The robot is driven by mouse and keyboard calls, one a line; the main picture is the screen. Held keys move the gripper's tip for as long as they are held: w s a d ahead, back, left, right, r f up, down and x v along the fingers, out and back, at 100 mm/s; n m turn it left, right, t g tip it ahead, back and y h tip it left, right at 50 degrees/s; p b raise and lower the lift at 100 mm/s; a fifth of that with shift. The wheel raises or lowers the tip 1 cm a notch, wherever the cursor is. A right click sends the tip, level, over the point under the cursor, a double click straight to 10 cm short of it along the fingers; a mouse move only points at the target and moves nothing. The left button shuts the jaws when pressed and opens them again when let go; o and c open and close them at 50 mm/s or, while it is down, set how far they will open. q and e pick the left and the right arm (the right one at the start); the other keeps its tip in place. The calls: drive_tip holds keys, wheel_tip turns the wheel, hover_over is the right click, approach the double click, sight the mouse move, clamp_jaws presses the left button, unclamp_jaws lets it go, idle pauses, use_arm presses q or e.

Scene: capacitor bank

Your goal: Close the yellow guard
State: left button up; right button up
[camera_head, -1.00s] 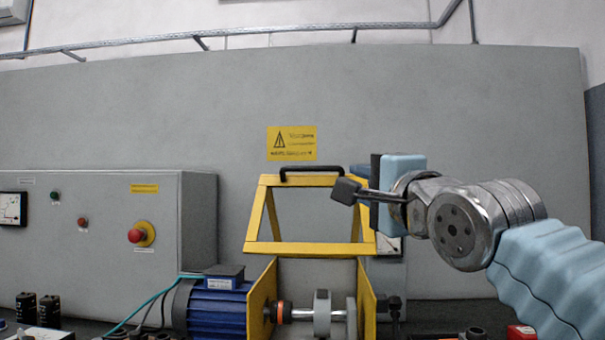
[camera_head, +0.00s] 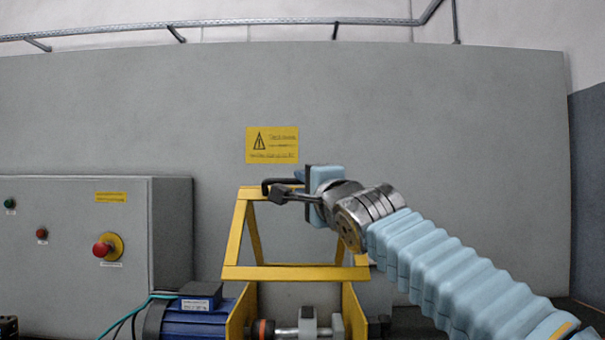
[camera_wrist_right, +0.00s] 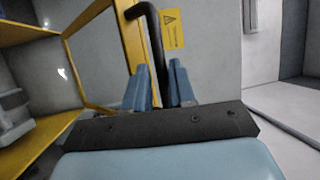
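The yellow guard (camera_head: 291,272) is a frame with a black handle (camera_head: 266,186) on its top bar. It stands raised above the shaft coupling (camera_head: 308,323), between yellow side plates (camera_head: 241,313). My right gripper (camera_head: 280,193) is at the handle and hides its right part in the head view. In the right wrist view the handle (camera_wrist_right: 154,45) runs down between the two blue fingers of my right gripper (camera_wrist_right: 160,76), with a gap showing beside it. The fingers look open around it; contact is not clear. My left gripper is not in view.
A blue motor (camera_head: 190,318) stands left of the guard. A grey control box (camera_head: 75,270) with a red stop button (camera_head: 103,249) is further left. A grey panel (camera_head: 400,110) with a yellow warning sign (camera_head: 272,145) stands behind.

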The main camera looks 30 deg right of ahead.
drive_tip(key=shift+w+d+r, duration=0.15)
drive_tip(key=shift+w, duration=0.55)
clamp_jaws()
